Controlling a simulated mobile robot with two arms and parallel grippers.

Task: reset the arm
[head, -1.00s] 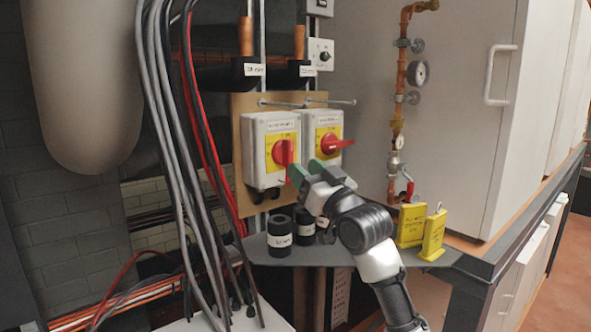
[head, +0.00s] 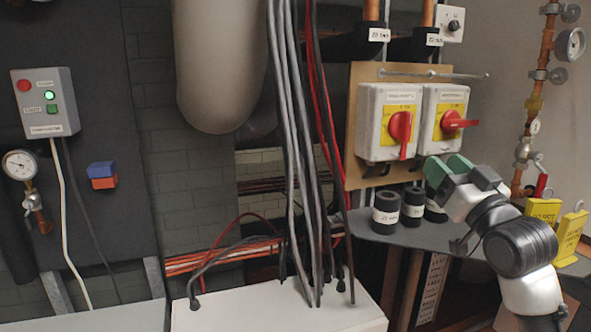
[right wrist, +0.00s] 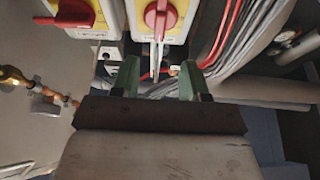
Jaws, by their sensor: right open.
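My right gripper (head: 447,168) is open and empty, with green fingers. In the head view it appears just below the right switch box (head: 441,119), whose red handle lies sideways. The left switch box (head: 389,122) is beside it, with its red handle upright. In the right wrist view the two green fingers of my right gripper (right wrist: 156,80) are spread apart with nothing between them. Red handles of both boxes show beyond them, the left box's handle (right wrist: 160,15) and the right box's handle (right wrist: 75,12). My left gripper is not in view.
Black labelled cylinders (head: 386,211) stand on a grey shelf (head: 405,235) below the boxes. Yellow labelled blocks (head: 568,237) stand at the right. Hanging cables (head: 291,150) run left of the boxes. A control box (head: 45,102) with a lit green button is at the far left.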

